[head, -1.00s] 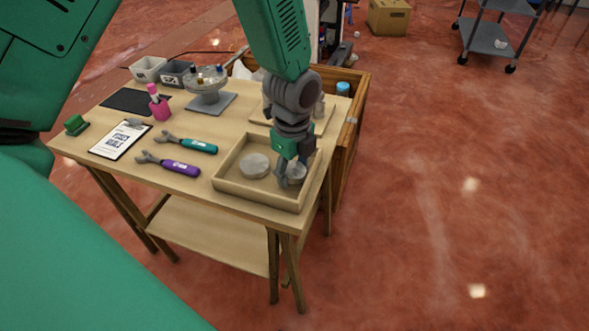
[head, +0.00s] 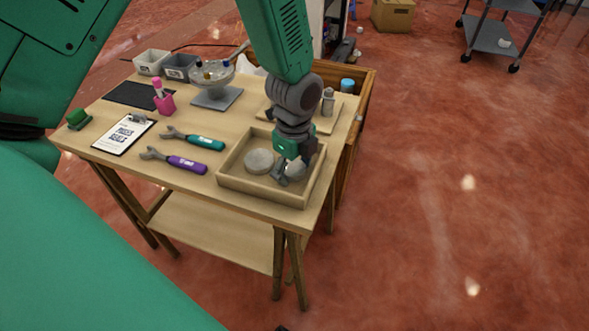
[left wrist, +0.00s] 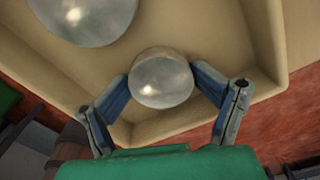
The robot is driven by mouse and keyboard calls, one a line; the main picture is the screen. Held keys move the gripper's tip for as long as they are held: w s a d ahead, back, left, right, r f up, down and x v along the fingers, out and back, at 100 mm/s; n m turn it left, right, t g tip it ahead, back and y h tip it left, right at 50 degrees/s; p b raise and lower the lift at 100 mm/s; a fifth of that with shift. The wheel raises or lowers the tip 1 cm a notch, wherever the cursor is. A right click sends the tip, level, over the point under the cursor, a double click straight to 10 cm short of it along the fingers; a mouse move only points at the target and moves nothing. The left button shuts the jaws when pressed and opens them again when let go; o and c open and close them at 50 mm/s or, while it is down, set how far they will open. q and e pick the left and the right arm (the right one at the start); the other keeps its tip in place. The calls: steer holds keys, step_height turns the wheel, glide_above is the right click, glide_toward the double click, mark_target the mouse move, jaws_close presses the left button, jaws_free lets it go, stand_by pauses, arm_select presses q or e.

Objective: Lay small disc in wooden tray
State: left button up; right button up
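The wooden tray (head: 262,194) sits at the front right corner of the table. The small disc (head: 296,168), pale grey and shiny, is inside the tray's outline near its right side. My left gripper (head: 283,174) reaches down from above and partly hides it. In the left wrist view the small disc (left wrist: 162,80) lies between the two fingers of my left gripper (left wrist: 161,76), which meet its sides. Whether the disc touches the tray floor is not clear. A larger disc (head: 259,161) lies flat in the tray to the left. My right gripper is not in view.
A purple wrench (head: 186,164) and a teal wrench (head: 203,142) lie left of the tray. A board with a grey bottle (head: 327,102) stands behind the tray.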

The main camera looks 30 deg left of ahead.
mark_target(295, 168)
arm_select(q)
steer(key=shift+r, duration=0.45)
step_height(295, 168, up, 12)
steer(key=p, duration=0.3)
steer(key=shift+r, duration=0.2)
